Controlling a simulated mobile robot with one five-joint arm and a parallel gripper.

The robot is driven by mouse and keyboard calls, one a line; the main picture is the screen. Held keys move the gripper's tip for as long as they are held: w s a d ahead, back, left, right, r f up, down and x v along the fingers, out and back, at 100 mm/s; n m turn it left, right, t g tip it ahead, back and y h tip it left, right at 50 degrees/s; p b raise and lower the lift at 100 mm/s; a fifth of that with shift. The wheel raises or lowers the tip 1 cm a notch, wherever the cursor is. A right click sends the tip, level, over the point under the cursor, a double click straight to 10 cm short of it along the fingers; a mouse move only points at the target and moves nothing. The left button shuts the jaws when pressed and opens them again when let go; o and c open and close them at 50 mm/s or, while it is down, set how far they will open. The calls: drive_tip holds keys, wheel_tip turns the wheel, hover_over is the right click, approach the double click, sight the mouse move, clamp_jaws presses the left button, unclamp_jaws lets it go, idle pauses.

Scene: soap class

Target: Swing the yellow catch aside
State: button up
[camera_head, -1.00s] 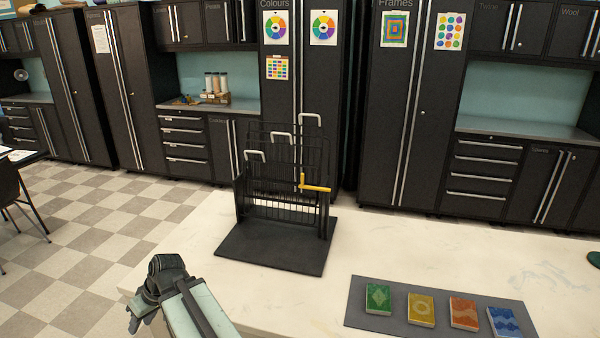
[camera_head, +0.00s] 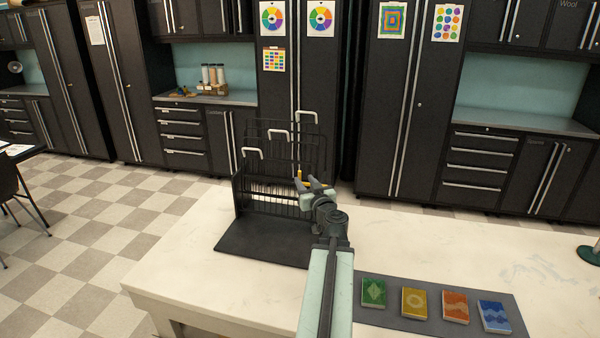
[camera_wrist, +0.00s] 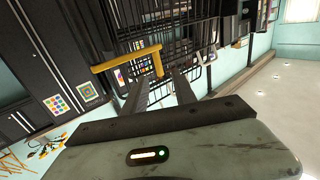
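The yellow catch (camera_wrist: 127,59) is an L-shaped bar on the front of a black wire rack (camera_head: 262,204). In the wrist view it lies just beyond my fingertips, its long arm reaching left and its short end bent down near the gap between them. In the head view only a small upright bit of the catch (camera_head: 299,174) shows; my gripper (camera_head: 309,183) hides the rest. My gripper is at the rack's right side, its fingers spread with nothing between them. In the wrist view the open gripper (camera_wrist: 158,87) points at the rack; I cannot tell whether it touches the catch.
The rack holds wire frames with pale handles (camera_head: 278,134) and stands on a black base (camera_head: 250,245) on a white table (camera_head: 190,285). A grey mat (camera_head: 385,316) with several coloured blocks (camera_head: 414,303) lies right of my arm. Dark cabinets line the back.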

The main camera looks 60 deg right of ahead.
sight(299, 174)
drive_tip(key=x, duration=0.6)
drive_tip(key=shift+w+d, duration=0.2)
drive_tip(key=shift+w, duration=0.15)
clamp_jaws()
idle(0.8)
